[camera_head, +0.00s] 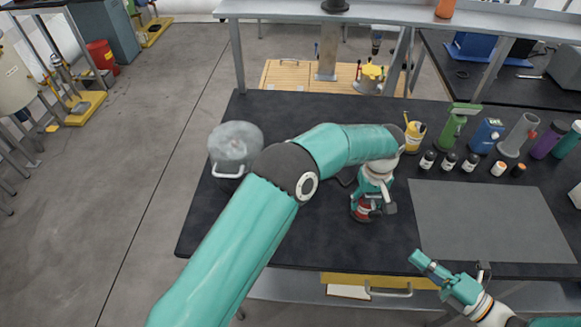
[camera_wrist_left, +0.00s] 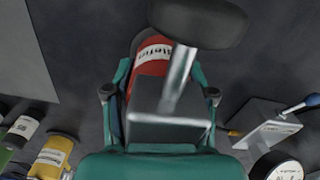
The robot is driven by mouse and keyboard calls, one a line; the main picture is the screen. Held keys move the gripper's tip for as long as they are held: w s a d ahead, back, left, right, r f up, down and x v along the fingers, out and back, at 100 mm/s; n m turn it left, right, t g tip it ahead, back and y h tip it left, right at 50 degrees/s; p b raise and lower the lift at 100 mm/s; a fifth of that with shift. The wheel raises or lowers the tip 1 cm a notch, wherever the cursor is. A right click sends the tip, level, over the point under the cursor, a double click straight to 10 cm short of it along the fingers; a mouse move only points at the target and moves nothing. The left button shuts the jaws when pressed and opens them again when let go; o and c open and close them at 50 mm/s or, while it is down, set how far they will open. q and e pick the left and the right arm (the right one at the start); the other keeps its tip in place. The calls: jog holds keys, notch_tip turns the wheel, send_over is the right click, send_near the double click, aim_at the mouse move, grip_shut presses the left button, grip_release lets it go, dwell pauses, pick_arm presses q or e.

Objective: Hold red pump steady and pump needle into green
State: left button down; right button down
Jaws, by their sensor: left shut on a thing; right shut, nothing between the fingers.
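My left gripper (camera_head: 367,205) is shut on the red pump (camera_head: 362,212), which stands upright on the black table. In the left wrist view, the red pump (camera_wrist_left: 150,58) with its white label sits between the fingers of the left gripper (camera_wrist_left: 165,75). A grey block, a metal rod and a dark knob at its top partly cover it. A green item with a flat top (camera_head: 455,125) stands at the back right of the table. My right gripper (camera_head: 421,260) is shut and empty near the table's front edge. I cannot make out a needle.
A grey mat (camera_head: 490,222) lies clear at the right. Behind it stand a yellow container (camera_head: 414,137), several small dark bottles (camera_head: 448,160), a blue can (camera_head: 487,136) and a grey cylinder (camera_head: 519,135). A lidded pot (camera_head: 235,150) stands at the left.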

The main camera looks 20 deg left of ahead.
pick_arm(q)
jog(key=shift+c, duration=1.5)
grip_release()
